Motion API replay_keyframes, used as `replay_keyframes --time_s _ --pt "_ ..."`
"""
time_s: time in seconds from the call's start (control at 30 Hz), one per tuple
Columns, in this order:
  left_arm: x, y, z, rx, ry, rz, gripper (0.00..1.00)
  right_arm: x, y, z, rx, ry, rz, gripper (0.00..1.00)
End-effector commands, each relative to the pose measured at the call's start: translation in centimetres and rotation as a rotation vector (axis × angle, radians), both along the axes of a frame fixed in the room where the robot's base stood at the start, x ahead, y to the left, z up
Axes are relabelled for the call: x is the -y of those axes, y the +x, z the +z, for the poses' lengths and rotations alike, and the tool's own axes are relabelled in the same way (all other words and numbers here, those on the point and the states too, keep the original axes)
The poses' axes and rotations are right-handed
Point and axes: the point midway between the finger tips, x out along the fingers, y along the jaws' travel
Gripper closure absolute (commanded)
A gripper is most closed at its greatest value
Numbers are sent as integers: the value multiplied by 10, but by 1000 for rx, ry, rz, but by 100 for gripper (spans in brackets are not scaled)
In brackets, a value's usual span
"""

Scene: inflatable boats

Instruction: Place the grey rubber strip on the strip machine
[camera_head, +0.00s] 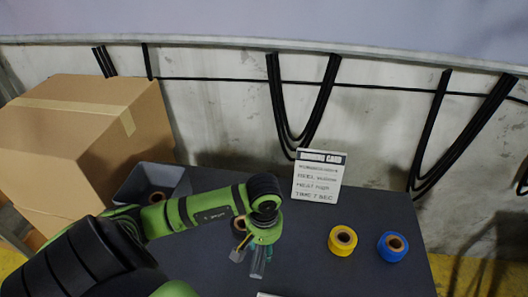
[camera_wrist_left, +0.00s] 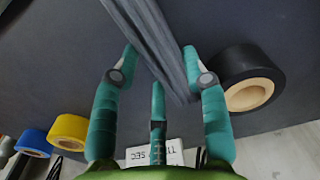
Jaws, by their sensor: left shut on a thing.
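My left gripper (camera_head: 256,256) is low over the dark table, left of the yellow roll. In the left wrist view its teal fingers (camera_wrist_left: 160,58) stand on both sides of a long dark grey strip (camera_wrist_left: 148,32), and it is shut on this strip. The strip runs diagonally and leaves the picture at the top. In the head view a short grey piece (camera_head: 259,263) shows below the fingers; much of it is hidden. I cannot make out the strip machine in either view. My right gripper is not in view.
A yellow roll (camera_head: 334,246) and a blue roll (camera_head: 384,254) lie on the table's right. A black roll (camera_wrist_left: 232,66) is close beside the fingers. A printed card (camera_head: 320,178) stands at the back edge. A grey bin (camera_head: 129,187) and cardboard box (camera_head: 60,125) are left.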

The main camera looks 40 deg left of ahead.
Motion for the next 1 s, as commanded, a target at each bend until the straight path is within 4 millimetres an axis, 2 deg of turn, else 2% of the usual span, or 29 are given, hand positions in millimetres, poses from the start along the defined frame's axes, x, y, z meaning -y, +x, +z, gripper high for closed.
replay_keyframes --time_s 0.27,0.3,0.33,0.67,0.77,0.8,0.87,1.0 --pt "0 0 -4 1 1 -1 96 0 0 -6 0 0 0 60" --pt "0 0 -3 0 0 -1 39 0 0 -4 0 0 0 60" --pt "0 0 -3 -1 -1 -1 32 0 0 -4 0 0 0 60" --pt "0 0 -2 -1 -1 0 32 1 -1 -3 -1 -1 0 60" --pt "0 0 3 -2 -1 1 32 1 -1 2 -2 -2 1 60" --pt "0 1 5 2 0 0 32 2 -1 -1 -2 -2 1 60" --pt "-1 2 13 5 2 -2 32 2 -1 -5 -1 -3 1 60" --pt "-1 2 42 8 4 -2 32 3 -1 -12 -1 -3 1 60"
